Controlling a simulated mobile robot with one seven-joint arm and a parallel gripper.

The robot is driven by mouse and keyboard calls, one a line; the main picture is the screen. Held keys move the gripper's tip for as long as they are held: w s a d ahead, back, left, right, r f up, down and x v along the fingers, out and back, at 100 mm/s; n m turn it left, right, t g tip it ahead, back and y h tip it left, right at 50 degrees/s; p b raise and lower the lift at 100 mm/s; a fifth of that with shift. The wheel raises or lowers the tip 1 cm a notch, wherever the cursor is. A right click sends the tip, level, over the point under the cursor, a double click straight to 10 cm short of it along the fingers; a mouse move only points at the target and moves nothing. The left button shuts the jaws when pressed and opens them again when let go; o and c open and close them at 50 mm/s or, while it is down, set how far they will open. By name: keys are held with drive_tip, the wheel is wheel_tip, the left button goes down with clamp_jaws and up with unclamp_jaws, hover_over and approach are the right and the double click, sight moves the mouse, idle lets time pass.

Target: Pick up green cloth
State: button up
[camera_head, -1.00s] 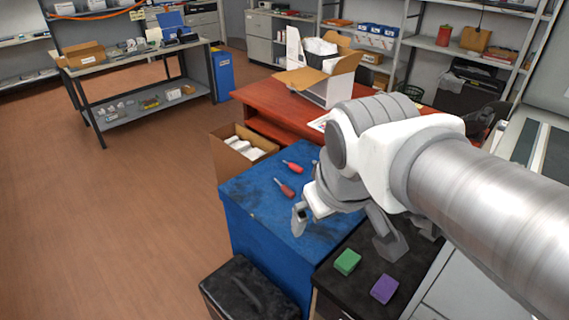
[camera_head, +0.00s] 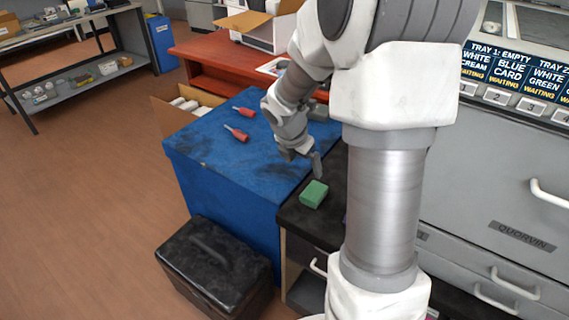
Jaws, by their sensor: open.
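The green cloth (camera_head: 314,194), a small folded block, lies on the black counter top (camera_head: 297,215) near its left edge. My gripper (camera_head: 304,160) is just above and behind the cloth, apart from it. It is open; one finger shows clearly, and the other is hard to make out. The purple cloth is almost wholly hidden behind my arm, with only a sliver showing.
A blue bench (camera_head: 190,150) adjoins the counter and holds two red-handled screwdrivers (camera_head: 237,133). A black toolbox (camera_head: 212,265) stands on the floor in front. A grey printer (camera_head: 500,190) with tray labels stands at right. An open carton (camera_head: 188,103) sits behind the bench.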

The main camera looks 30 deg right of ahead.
wheel_tip(320, 180, down, 2)
drive_tip(key=b, duration=0.5)
hover_over(314, 191)
drive_tip(key=s+a, duration=0.2)
drive_tip(key=a, duration=0.1)
drive_tip(key=shift+n, duration=0.4)
wheel_tip(314, 191, down, 10)
drive_tip(key=shift+w+f, duration=0.15)
drive_tip(key=shift+f, duration=0.05)
drive_tip(key=shift+d+b+x, duration=0.2)
drive_tip(key=shift+b+x, duration=0.4)
drive_tip(key=shift+x, duration=0.85)
drive_tip(key=shift+d+b+x, duration=0.15)
drive_tip(key=shift+b+x, duration=0.45)
drive_tip(key=shift+x, duration=0.9)
drive_tip(key=shift+w+r, duration=0.1)
drive_tip(key=shift+r, duration=0.1)
drive_tip(key=c, duration=1.3)
drive_tip(key=shift+o, duration=0.2)
wheel_tip(314, 191, up, 5)
drive_tip(key=p, duration=0.2)
drive_tip(key=shift+f+p, duration=0.25)
drive_tip(key=shift+p, duration=0.1)
drive_tip(key=s+d+r+p, duration=0.5)
drive_tip(key=s+d+r, duration=0.1)
drive_tip(key=d, duration=0.3)
drive_tip(key=shift+s+d+r, duration=0.25)
drive_tip(key=shift+d+r, duration=0.05)
drive_tip(key=shift+d, duration=0.05)
